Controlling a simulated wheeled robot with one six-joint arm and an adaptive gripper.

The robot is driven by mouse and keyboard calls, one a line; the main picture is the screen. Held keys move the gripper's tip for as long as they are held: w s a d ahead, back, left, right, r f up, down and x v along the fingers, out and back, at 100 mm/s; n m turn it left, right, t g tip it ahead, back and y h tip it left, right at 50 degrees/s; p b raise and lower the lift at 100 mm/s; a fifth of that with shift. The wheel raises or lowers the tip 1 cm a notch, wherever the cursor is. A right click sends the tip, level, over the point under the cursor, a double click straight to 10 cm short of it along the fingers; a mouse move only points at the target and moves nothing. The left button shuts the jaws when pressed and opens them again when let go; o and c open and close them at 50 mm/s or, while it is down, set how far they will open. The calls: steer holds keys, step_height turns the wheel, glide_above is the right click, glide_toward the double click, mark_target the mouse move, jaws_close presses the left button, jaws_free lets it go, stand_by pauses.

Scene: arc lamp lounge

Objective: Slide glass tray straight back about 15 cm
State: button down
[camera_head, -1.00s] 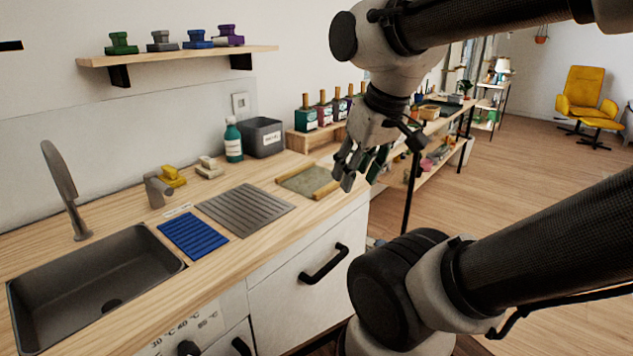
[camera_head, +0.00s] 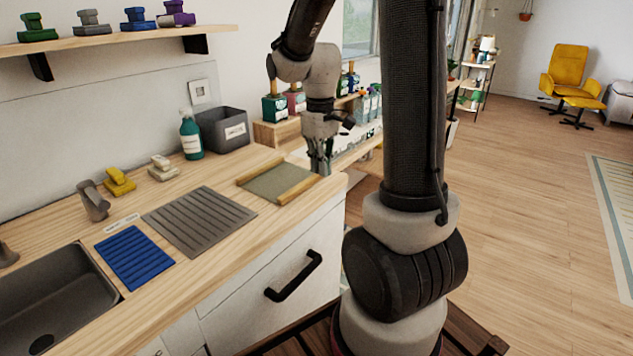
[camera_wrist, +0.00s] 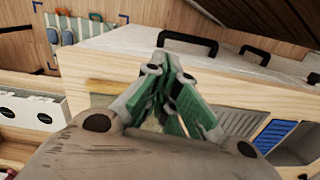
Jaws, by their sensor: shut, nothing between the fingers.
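The glass tray (camera_head: 278,184), a flat grey-green panel with wooden bars along two sides, lies on the wooden counter near its right end. My gripper (camera_head: 320,172) points down at the counter's right end, close to the tray's right-hand bar. I cannot tell whether it touches the tray. Its green-lined fingers (camera_wrist: 172,72) are shut and empty in the wrist view, where they cover much of the tray.
A grey bin (camera_head: 222,131) and a green bottle (camera_head: 190,136) stand behind the tray. A grey ribbed mat (camera_head: 199,220) and a blue ribbed mat (camera_head: 135,257) lie left of it, before the sink (camera_head: 55,305). A drawer handle (camera_head: 293,277) sticks out below.

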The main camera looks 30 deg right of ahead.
mark_target(268, 180)
steer(key=shift+n, duration=0.6)
steer(key=f, duration=0.6)
steer(key=w+f, duration=0.1)
steer(key=f, duration=0.2)
steer(key=shift+d+f, duration=0.2)
steer(key=shift+f, duration=0.2)
steer(key=w, duration=0.1)
steer(key=w+a, duration=0.1)
steer(key=shift+w+r, duration=0.2)
steer(key=shift+w, duration=0.1)
steer(key=shift+w+a, duration=0.2)
steer(key=shift+w, duration=0.4)
steer(key=w+a, duration=0.1)
steer(key=w, duration=0.3)
steer(key=w+a, duration=0.2)
steer(key=w, duration=0.3)
steer(key=w+a, duration=0.2)
steer(key=w, duration=0.3)
steer(key=shift+w+a, duration=0.15)
steer(key=shift+w, duration=0.1)
steer(key=shift+s, duration=0.1)
